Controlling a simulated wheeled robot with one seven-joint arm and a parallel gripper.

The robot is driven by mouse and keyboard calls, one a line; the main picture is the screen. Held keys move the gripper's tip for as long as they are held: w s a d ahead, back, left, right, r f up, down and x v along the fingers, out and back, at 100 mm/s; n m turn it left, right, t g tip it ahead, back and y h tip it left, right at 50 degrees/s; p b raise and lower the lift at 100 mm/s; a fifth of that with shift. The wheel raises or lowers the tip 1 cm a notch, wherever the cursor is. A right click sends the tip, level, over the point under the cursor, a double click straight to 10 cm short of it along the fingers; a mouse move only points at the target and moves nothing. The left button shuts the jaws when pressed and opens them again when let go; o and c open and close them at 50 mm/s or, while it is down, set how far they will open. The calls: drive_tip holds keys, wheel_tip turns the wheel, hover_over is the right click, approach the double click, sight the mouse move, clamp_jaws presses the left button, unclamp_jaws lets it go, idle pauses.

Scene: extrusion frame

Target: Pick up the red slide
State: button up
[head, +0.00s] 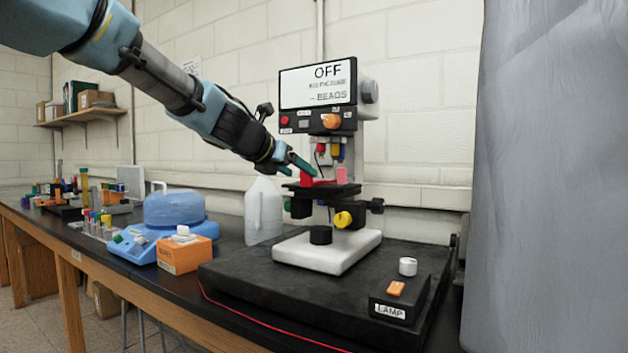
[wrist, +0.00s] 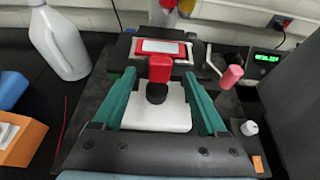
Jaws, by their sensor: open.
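The red slide (wrist: 188,48) lies flat on the dark microscope stage (wrist: 119,50), with a pale window in its middle and a red tab pointing toward me. In the head view the red slide (head: 318,182) shows as a thin red strip on the stage, partly behind my gripper. My gripper (wrist: 158,76) has its two green fingers apart, one on each side of the red tab, with visible gaps to it. In the head view my gripper (head: 300,164) reaches the stage from the left. Whether the fingertips are level with the tab is unclear.
The microscope's white base (head: 325,252) stands on a black platform (head: 240,274). A pink cylinder (wrist: 231,77) is right of my fingers. A white jug (head: 263,212) stands left of the microscope, near an orange box (head: 187,254). A grey curtain (head: 550,180) closes the right side.

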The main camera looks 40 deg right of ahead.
sight(304, 175)
drive_tip(key=shift+p+x, duration=0.9)
drive_tip(key=shift+x, duration=1.8)
clamp_jaws()
